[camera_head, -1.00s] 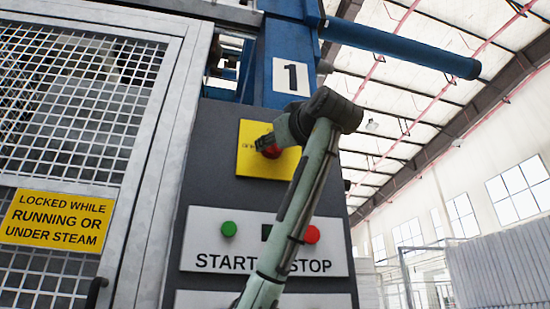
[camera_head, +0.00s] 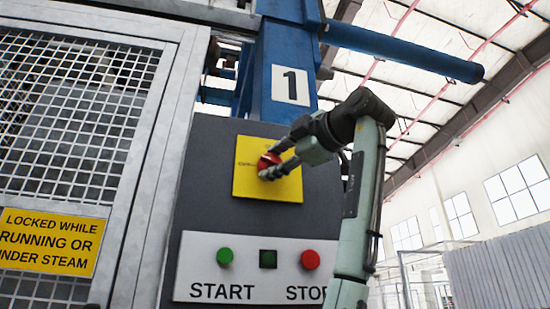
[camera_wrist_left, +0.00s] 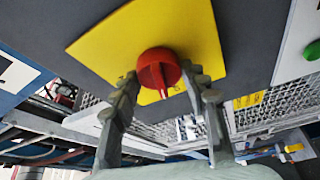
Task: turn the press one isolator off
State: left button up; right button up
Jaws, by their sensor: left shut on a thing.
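The press one isolator is a red rotary knob (camera_head: 267,161) on a square yellow plate (camera_head: 285,189), set on the dark grey panel below the number 1 sign (camera_head: 291,85). My left gripper (camera_head: 269,167) reaches it from the right and is shut on the knob. In the left wrist view the red knob (camera_wrist_left: 158,68) sits between the two fingertips of the left gripper (camera_wrist_left: 160,80), with the yellow plate (camera_wrist_left: 185,28) behind. The fingers partly cover the knob and the plate's lettering, so I cannot read the knob's position. My right gripper is out of view.
Below is a white label plate (camera_head: 205,262) with a green START button (camera_head: 225,257), a small dark square (camera_head: 268,259) and a red STOP button (camera_head: 310,260). A mesh guard door (camera_head: 70,110) with a yellow warning sign (camera_head: 48,242) stands left. Open room lies right.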

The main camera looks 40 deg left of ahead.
pick_arm(q)
jog(key=shift+n+g+h, duration=0.3)
jog(key=shift+n+h, duration=0.2)
jog(key=shift+n, duration=1)
jog(key=o, duration=1.2)
jog(key=shift+s, duration=0.1)
jog(key=shift+c, duration=0.2)
jog(key=v, duration=1.2)
jog(key=shift+r, duration=0.15)
